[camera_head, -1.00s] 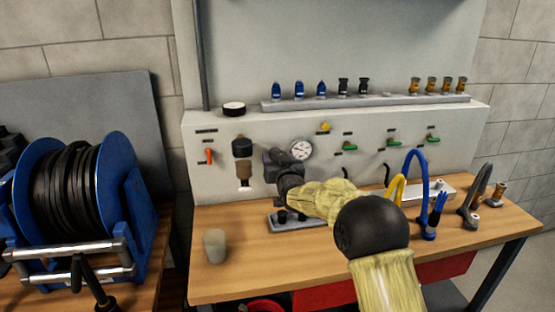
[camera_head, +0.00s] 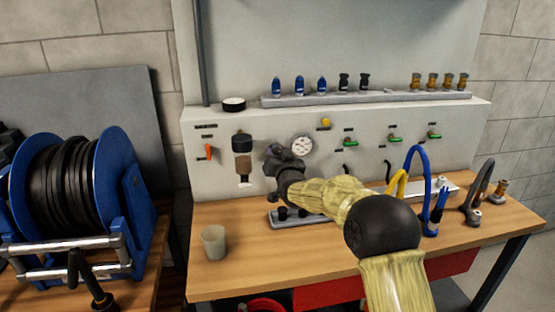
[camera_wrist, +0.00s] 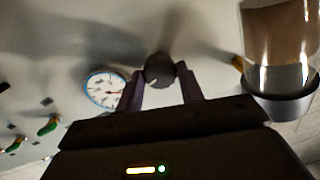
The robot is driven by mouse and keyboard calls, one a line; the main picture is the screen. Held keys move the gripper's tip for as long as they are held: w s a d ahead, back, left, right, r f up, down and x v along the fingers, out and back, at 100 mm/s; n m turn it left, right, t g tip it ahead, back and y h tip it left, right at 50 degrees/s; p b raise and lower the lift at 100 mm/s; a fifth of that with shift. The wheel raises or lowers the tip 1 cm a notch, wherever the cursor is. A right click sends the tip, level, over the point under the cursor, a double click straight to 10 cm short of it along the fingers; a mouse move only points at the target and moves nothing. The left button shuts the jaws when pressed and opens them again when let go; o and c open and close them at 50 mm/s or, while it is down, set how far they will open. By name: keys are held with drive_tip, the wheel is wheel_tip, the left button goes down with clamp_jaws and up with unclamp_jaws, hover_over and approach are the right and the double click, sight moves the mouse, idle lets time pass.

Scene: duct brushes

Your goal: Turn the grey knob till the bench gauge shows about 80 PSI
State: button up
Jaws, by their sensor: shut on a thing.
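The grey knob (camera_wrist: 159,70) shows in the wrist view as a dark round knob on the pale panel. My gripper (camera_wrist: 163,79) is shut on it, one finger on each side. In the head view my gripper (camera_head: 272,158) is against the panel and hides the knob. The bench gauge (camera_head: 302,146) is a white round dial just right of my gripper there. In the wrist view the gauge (camera_wrist: 105,89) has a blue rim and a red needle. Its numbers are too small and blurred to read.
A filter unit (camera_head: 242,160) hangs left of my gripper, with an orange lever (camera_head: 209,152) beyond it. Green-handled valves (camera_head: 394,139) sit to the right. A cup (camera_head: 214,242) and a grey fitting tray (camera_head: 284,224) stand on the bench. Blue and yellow hoses rise at the right.

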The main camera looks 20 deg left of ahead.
drive_tip(key=m+b, duration=0.1)
drive_tip(key=m, duration=0.1)
drive_tip(key=m+b, duration=0.3)
drive_tip(key=m, duration=0.1)
drive_tip(key=shift+f+b, duration=0.25)
drive_tip(key=shift+b, duration=0.1)
drive_tip(key=m+b, duration=0.2)
drive_tip(key=m, duration=0.2)
drive_tip(key=shift+r+m+t, duration=0.1)
drive_tip(key=shift+m+t, duration=0.2)
drive_tip(key=shift+m, duration=0.1)
drive_tip(key=shift+b, duration=0.3)
drive_tip(key=o, duration=1)
drive_tip(key=b+v, duration=0.2)
drive_tip(key=v, duration=1.5)
drive_tip(key=shift+s+d+r, duration=0.1)
drive_tip(key=shift+s+r, duration=0.05)
drive_tip(key=shift+s, duration=0.05)
